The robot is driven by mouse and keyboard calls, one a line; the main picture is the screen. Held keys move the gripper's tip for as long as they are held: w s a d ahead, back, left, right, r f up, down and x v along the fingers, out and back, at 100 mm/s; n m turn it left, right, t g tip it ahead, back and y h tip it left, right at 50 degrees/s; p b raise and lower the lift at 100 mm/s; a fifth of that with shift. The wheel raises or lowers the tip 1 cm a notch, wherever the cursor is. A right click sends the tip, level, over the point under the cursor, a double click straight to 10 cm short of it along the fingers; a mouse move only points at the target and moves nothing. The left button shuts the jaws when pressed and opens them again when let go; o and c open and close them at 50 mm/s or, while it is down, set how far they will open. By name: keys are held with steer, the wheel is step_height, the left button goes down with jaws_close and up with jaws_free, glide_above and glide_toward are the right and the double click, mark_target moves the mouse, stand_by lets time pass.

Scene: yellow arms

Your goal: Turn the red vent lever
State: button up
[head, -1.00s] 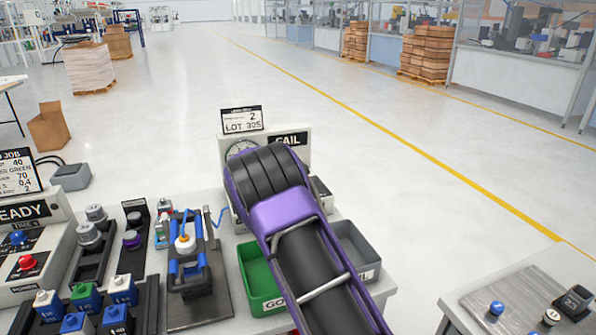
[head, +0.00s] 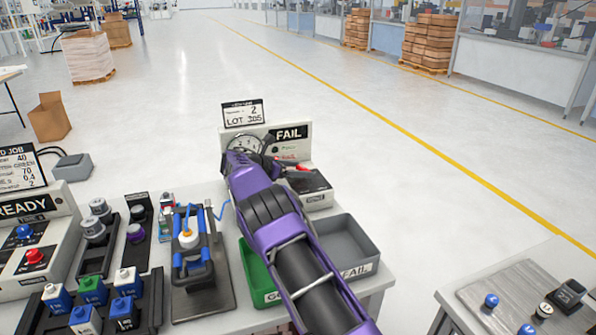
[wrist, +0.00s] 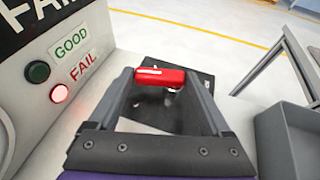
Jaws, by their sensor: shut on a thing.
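The red vent lever (wrist: 160,76) is a short red bar lying across the tips of my gripper's two dark fingers in the wrist view. In the head view its red end (head: 300,168) shows just beyond my arm, above a grey box (head: 313,190). My gripper (wrist: 165,88) is shut on the lever, with one finger at each end of it. In the head view my purple arm hides much of the gripper. The lever's mount is only partly visible.
The tester panel (head: 291,136) stands behind, with a gauge (head: 243,145); its FAIL lamp (wrist: 59,93) glows red and the GOOD lamp (wrist: 38,71) is dark. A green bin (head: 250,270) and a grey bin (head: 352,246) sit in front. A blue-handled fixture (head: 190,250) stands left.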

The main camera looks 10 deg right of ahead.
stand_by(0.6)
steer(key=o, duration=1.2)
steer(key=shift+c, duration=0.2)
steer(key=shift+a, duration=0.1)
steer(key=v, duration=1.7)
steer(key=shift+a, duration=0.15)
